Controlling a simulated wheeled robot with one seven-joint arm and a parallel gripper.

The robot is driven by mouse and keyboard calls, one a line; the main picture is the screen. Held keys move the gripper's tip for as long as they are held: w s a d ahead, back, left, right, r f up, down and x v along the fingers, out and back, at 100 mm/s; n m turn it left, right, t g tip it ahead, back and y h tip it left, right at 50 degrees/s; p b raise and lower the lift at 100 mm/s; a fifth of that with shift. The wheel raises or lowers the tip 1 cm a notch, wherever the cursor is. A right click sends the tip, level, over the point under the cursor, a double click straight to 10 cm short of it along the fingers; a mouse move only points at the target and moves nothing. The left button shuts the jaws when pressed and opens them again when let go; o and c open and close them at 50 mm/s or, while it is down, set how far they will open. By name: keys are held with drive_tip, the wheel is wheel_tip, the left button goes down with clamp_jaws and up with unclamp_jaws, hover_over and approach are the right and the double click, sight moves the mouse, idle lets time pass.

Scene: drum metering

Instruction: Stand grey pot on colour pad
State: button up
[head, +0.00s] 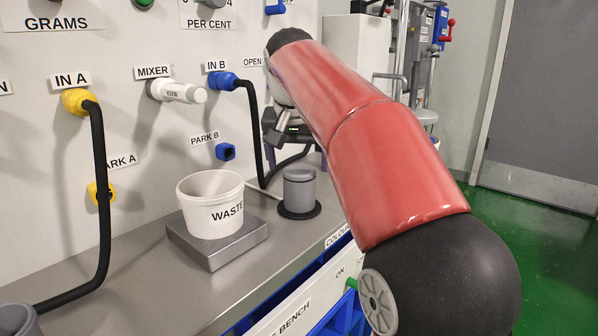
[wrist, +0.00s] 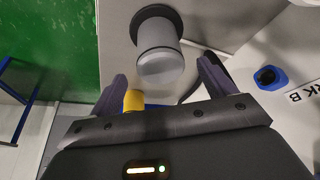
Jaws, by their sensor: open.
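The grey pot (head: 299,188) stands upright on a round black pad (head: 286,212) on the bench, near a front-edge label that begins "COLOU". In the wrist view the pot (wrist: 160,58) shows with its base on the dark pad (wrist: 150,12). My gripper (head: 283,128) is above and behind the pot in the head view, partly hidden by my red arm. In the wrist view my gripper (wrist: 163,80) is open, its fingers spread to either side below the pot's near end. Nothing is held between them, and the pot looks clear of both fingers.
A white WASTE tub (head: 210,205) stands on a grey square plate (head: 220,246) left of the pot. Black hoses hang from the yellow IN A fitting (head: 77,102) and blue IN B fitting (head: 222,81). Another grey container (head: 18,320) is cut off at lower left.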

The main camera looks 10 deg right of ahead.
drive_tip(key=p+v, duration=0.1)
drive_tip(key=v, duration=0.5)
drive_tip(key=shift+f, duration=0.1)
drive_tip(key=s+d+f+n+t+y, duration=0.1)
drive_tip(key=s+f+n, duration=0.3)
drive_tip(key=s+f, duration=2)
drive_tip(key=shift+s+d+f+y, duration=0.25)
drive_tip(key=shift+d+f+y, duration=0.05)
drive_tip(key=shift+f, duration=0.3)
